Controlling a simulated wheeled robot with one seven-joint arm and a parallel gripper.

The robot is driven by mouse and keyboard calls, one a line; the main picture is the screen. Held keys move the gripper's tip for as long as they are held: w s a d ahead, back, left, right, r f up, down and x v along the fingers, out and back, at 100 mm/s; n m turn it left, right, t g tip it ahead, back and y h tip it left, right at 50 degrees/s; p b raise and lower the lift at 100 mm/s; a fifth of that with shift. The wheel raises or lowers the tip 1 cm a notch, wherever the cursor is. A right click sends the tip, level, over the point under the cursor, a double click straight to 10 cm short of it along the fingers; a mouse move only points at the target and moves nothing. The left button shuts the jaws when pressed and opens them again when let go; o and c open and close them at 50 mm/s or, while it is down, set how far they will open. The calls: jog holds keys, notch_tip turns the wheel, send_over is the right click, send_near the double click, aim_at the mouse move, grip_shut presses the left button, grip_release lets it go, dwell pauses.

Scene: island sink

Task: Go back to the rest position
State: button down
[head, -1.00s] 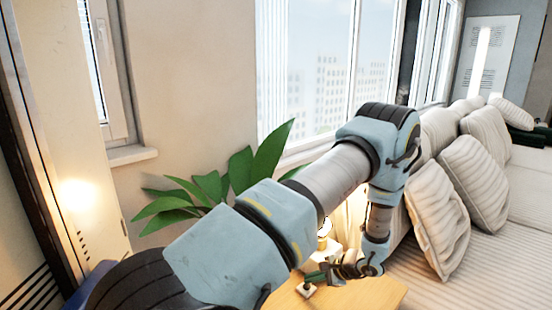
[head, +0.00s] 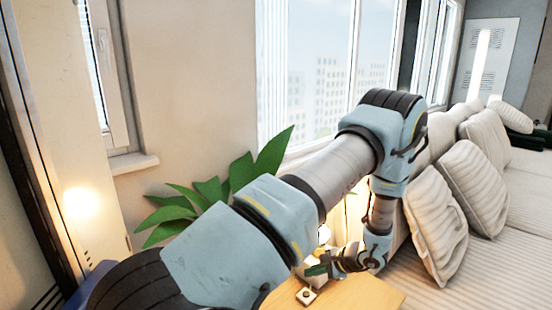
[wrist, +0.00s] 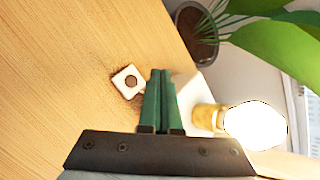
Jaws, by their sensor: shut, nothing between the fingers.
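My gripper (head: 317,269) is above the wooden table at the lower middle of the head view. In the wrist view my gripper's two green fingers (wrist: 160,74) are together with nothing between them. A small white square object with a dark round top (wrist: 129,81) lies on the table just left of the fingertips in the wrist view. It also shows in the head view below the gripper, apart from it. My arm reaches across the head view from the lower left.
The wooden table (head: 350,293) stands beside a couch with striped cushions (head: 437,222). A lit lamp (wrist: 255,122) with a brass base is right of the fingers in the wrist view. A potted plant (head: 225,185) stands by the window. The wrist view's left tabletop is clear.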

jog(key=s+a+r+n+g+h, duration=0.1)
jog(key=s+a+r+n, duration=0.3)
jog(key=r, duration=0.4)
jog(key=s+a+r+n+g+h, duration=0.1)
jog(key=s+a+r+n+h, duration=0.3)
jog(key=r, duration=0.5)
jog(key=s+a+r+n+g+h, duration=0.1)
jog(key=s+a+r+n+h, duration=0.1)
jog(key=s+a+r+n, duration=0.3)
jog(key=shift+s+a+r+n+g+h, duration=0.35)
jog(key=shift+a+r+n, duration=0.55)
jog(key=shift+a+r, duration=1.35)
jog(key=shift+w, duration=0.15)
